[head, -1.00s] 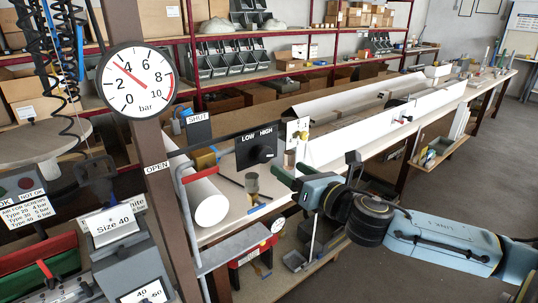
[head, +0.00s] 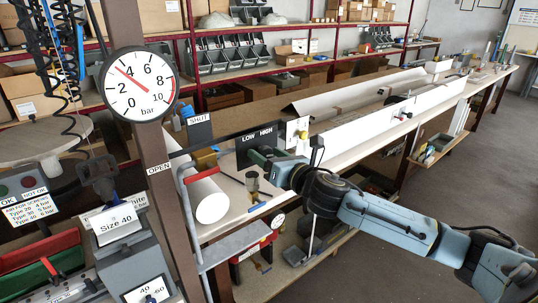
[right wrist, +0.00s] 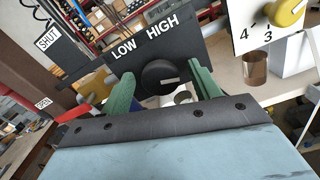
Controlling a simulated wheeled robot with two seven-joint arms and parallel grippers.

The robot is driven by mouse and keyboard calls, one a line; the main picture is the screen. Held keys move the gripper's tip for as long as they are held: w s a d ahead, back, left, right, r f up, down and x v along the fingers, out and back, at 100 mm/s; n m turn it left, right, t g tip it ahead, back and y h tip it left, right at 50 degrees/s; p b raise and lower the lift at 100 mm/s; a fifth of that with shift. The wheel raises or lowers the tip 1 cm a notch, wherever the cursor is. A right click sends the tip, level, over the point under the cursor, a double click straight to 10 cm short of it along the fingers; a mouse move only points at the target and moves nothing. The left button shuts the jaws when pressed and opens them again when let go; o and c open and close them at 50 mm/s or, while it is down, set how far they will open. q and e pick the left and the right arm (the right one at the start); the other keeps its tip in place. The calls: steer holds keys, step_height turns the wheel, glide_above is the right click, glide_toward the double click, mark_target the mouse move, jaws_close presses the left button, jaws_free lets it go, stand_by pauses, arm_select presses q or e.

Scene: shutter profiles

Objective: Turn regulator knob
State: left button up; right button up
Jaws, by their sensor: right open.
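The regulator knob (right wrist: 160,77) is round and black with a pale pointer mark. It sits on a black panel (right wrist: 112,66) marked LOW and HIGH, and its mark points to the right in the right wrist view. My right gripper (right wrist: 162,88) is open, with one green finger on each side of the knob; I cannot tell whether they touch it. In the head view my right gripper (head: 264,157) is at the panel and largely hides the knob. The pressure gauge (head: 139,84) has its red needle just short of 4 bar. My left gripper is not in view.
A white plate with a yellow knob (right wrist: 287,12) stands right of the panel. A yellow valve (head: 206,161) and a red-handled lever (head: 186,171) are to the left. A white roll (head: 211,200) lies on the bench. A brown post (head: 159,190) carries the gauge.

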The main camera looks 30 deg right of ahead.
steer(key=c, duration=0.9)
steer(key=shift+c, duration=0.2)
steer(key=shift+m, duration=0.4)
steer(key=m+p, duration=0.1)
steer(key=m, duration=0.1)
steer(key=shift+m, duration=0.4)
steer(key=m+p, duration=0.2)
steer(key=m, duration=0.2)
steer(key=shift+d+m, duration=0.15)
steer(key=shift+m, duration=0.15)
steer(key=m+p, duration=0.2)
steer(key=m, duration=0.4)
steer(key=shift+f+m, duration=0.15)
steer(key=shift+m, duration=0.15)
